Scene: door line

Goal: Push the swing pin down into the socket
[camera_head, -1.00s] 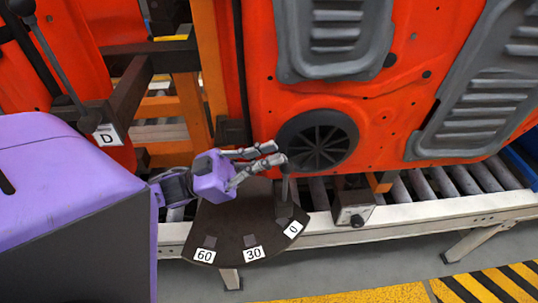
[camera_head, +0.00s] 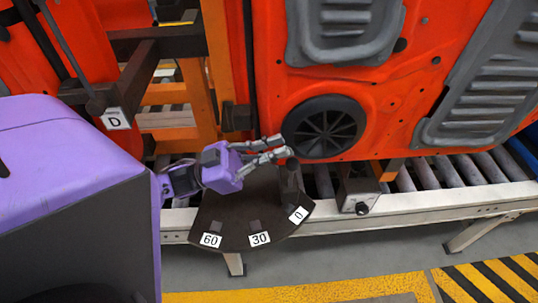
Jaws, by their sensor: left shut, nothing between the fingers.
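The swing pin (camera_head: 291,177) is a dark upright post at the 0 end of a dark fan-shaped plate (camera_head: 238,205). The plate carries the labels 60, 30 and 0, with a small dark block by each of 60 and 30. My left gripper (camera_head: 282,147), purple with grey fingers, comes in from the left. Its fingers are shut and empty, with the tips right at the top of the pin. I cannot tell whether they touch it. The socket under the pin is hidden. My right gripper is not in view.
An orange door panel (camera_head: 391,110) with a round black speaker (camera_head: 324,127) stands just behind the pin. A roller conveyor (camera_head: 470,178) with a pale rail runs below it. A small box with a knob (camera_head: 358,195) sits right of the plate. A D label (camera_head: 116,118) hangs at left.

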